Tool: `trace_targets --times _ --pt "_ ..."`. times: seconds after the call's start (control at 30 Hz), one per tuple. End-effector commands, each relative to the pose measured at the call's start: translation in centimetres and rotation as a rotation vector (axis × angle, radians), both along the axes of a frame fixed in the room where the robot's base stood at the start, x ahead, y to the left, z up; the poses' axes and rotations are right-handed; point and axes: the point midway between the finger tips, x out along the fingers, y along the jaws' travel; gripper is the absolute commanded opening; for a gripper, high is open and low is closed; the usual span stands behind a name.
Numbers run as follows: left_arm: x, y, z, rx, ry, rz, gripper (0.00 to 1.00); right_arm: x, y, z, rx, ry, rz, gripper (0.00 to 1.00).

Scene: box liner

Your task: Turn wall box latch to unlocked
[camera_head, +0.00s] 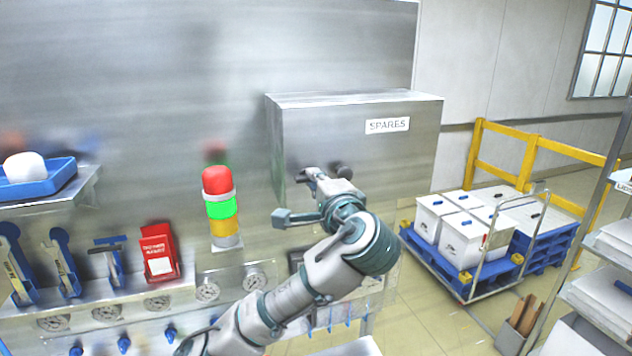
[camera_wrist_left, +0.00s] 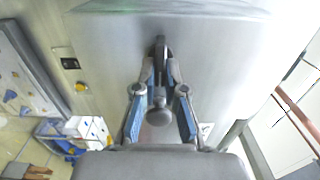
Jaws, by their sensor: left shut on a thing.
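The wall box (camera_head: 345,125) is a grey metal box on the wall, marked SPARES; its face also fills the middle of the left wrist view (camera_wrist_left: 215,75). The dark latch (camera_wrist_left: 160,47) stands out from this face, and its dark knob shows in the head view (camera_head: 341,170). My left gripper (camera_head: 318,180) is at the box front, by the latch. In the left wrist view its two blue-padded fingers (camera_wrist_left: 160,76) are closed around the latch. The fingers partly hide the latch, and I cannot read its locked or unlocked position. My right gripper is not in view.
A signal tower (camera_head: 220,206) with red, green and yellow bands stands left of the arm. A red holder (camera_head: 160,250) and blue tools are on the left panel. A cart with white boxes (camera_head: 462,228) and a yellow rail (camera_head: 535,143) stand at right.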

Motion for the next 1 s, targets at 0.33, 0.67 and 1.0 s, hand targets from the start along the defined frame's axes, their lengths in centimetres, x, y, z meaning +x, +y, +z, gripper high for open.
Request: trace_targets --times 0.33,0.67,1.0 --pt "0.1 0.1 0.1 0.002 -0.003 0.0 0.28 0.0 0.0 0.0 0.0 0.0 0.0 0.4" --pt "0.1 0.1 0.0 0.0 -0.001 0.0 0.35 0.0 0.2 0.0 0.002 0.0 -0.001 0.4" --pt "-1.9 -0.6 0.1 0.0 -0.003 -0.002 0.35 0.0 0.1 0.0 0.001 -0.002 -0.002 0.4"
